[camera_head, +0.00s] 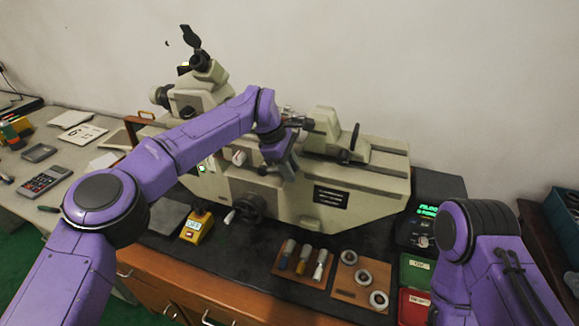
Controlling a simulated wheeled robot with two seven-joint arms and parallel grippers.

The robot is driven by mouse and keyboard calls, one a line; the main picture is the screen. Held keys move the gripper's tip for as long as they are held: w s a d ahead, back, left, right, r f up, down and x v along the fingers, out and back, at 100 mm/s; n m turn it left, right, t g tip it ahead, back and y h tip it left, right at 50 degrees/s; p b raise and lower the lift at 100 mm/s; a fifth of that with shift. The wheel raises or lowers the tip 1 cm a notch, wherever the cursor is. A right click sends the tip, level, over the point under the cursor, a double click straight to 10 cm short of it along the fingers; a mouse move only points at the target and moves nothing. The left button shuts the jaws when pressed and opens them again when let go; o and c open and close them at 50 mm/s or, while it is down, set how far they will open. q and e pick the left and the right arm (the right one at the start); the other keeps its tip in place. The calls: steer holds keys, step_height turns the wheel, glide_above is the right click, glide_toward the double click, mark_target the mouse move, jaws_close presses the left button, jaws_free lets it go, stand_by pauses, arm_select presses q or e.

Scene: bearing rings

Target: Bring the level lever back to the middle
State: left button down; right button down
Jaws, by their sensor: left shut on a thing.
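A large beige measuring machine (300,205) stands on the dark bench top, with a handwheel and small knobs on its front. My left arm reaches across to it from the left. My left gripper (279,170) is at the machine's front, right of the white knob (239,158), and is shut on a small part there, which looks to be the level lever. The gripper hides most of that part, so its angle cannot be told. My right arm shows at the lower right, but its gripper is out of view.
A yellow display box (197,227) stands before the machine. A wooden board with several small tools (302,262) and a board with rings (361,280) lie at the front. Green (415,272) and red (414,304) trays are near my right arm. A calculator (45,180) lies far left.

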arm_select(q)
steer(key=shift+d+f+t+y, duration=0.1)
steer(key=shift+f+t+y, duration=0.4)
steer(key=shift+f+y, duration=0.9)
steer(key=shift+d+f+t+y, duration=0.1)
steer(key=shift+f+t+y, duration=0.4)
steer(key=shift+f+y, duration=0.9)
steer(key=shift+r+y, duration=0.3)
steer(key=shift+r, duration=0.05)
steer(key=c, duration=1)
jaws_free()
steer(key=shift+a, duration=0.15)
steer(key=shift+r, duration=0.1)
